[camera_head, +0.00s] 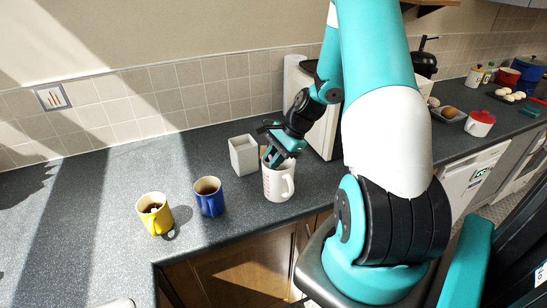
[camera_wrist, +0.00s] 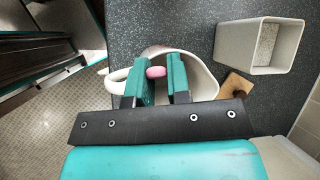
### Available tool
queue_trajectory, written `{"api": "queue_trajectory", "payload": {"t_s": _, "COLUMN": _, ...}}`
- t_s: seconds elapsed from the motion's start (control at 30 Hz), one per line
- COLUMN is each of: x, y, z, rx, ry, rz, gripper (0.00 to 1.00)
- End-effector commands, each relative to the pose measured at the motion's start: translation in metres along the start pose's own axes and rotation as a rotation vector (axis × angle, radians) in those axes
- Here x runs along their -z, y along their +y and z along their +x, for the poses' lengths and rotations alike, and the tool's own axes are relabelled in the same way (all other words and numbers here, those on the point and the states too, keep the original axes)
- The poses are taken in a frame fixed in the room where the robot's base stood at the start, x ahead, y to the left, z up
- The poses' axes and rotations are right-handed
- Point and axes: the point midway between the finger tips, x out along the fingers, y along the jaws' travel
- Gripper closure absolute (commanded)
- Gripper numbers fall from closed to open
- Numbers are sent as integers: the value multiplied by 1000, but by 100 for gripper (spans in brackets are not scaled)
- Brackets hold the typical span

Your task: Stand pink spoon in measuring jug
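The white measuring jug (camera_head: 277,184) stands on the dark counter near its front edge, with red markings on its side and its handle to the right. In the wrist view the jug (camera_wrist: 205,76) lies beneath my fingers, with its handle at the left. My gripper (camera_head: 273,156) points down at the jug's mouth. The rest of the spoon is hidden by the fingers and jug.
A white square container (camera_head: 243,155) stands just behind and left of the jug. A blue mug (camera_head: 209,198) and a yellow mug (camera_head: 155,214) stand further left. A small brown object (camera_wrist: 236,84) lies beside the jug. The far left counter is mostly clear.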

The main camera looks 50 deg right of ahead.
Motion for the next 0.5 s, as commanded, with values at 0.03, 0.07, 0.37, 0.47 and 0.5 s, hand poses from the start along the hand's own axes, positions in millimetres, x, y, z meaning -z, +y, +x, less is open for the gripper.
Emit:
{"api": "queue_trajectory", "payload": {"t_s": 0.03, "x": 0, "y": 0, "z": 0, "rx": 0, "ry": 0, "rz": 0, "gripper": 74}}
{"api": "queue_trajectory", "payload": {"t_s": 0.07, "x": 0, "y": 0, "z": 0, "rx": 0, "ry": 0, "rz": 0, "gripper": 74}}
{"api": "queue_trajectory", "payload": {"t_s": 0.37, "x": -2, "y": -1, "z": -5, "rx": 1, "ry": 1, "rz": -1, "gripper": 74}}
{"api": "queue_trajectory", "payload": {"t_s": 0.47, "x": 0, "y": -1, "z": -15, "rx": 5, "ry": 3, "rz": 0, "gripper": 74}}
{"api": "queue_trajectory", "payload": {"t_s": 0.5, "x": 1, "y": -1, "z": -21, "rx": 5, "ry": 4, "rz": 0, "gripper": 74}}
